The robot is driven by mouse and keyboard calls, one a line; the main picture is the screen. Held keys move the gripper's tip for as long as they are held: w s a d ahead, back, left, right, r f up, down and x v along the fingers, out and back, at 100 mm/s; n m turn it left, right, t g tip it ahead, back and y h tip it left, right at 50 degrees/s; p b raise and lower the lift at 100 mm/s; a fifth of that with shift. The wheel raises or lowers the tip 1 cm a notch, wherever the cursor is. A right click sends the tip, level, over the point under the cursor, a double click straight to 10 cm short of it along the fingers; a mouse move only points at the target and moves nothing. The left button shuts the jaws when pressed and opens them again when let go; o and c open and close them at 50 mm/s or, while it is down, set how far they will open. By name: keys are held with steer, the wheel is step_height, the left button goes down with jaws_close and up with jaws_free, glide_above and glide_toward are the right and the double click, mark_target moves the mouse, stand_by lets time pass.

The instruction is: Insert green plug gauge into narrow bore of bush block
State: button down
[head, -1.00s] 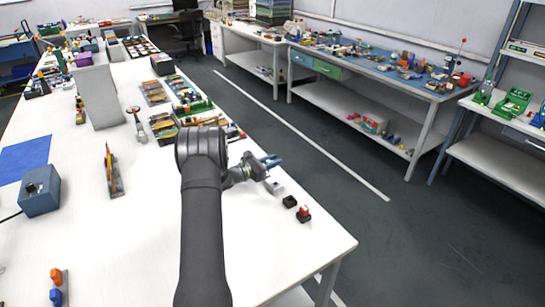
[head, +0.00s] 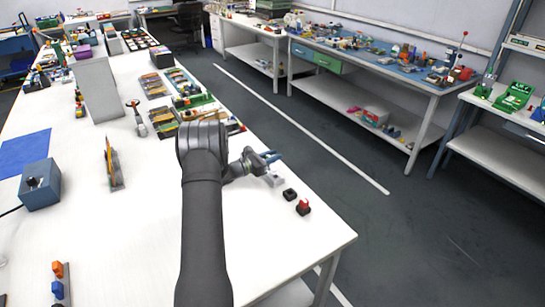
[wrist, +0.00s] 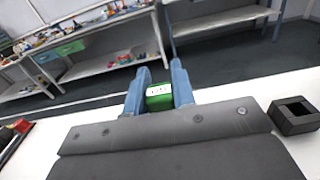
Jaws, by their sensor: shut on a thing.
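My gripper (wrist: 159,92) has blue fingers shut on a green piece with a white label, the green plug gauge (wrist: 159,98). In the head view my gripper (head: 270,157) is over the right edge area of the white table, and the gauge cannot be made out there. A small black block (head: 290,194) lies nearer the camera; a black block with a square opening (wrist: 295,114) shows at the right of the wrist view. I cannot tell which is the bush block.
A dark block with a red top (head: 303,208) stands nearer the table's right corner. A grey upright panel (head: 97,90), trays (head: 160,121) and a blue box (head: 40,185) occupy the left and back. The front of the white table (head: 130,240) is mostly bare.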

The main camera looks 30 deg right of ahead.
mark_target(272, 167)
steer(key=shift+f, duration=1.65)
stand_by(0.4)
steer(key=c, duration=1.1)
jaws_free()
steer(key=a, duration=1.7)
steer(key=shift+a, duration=0.2)
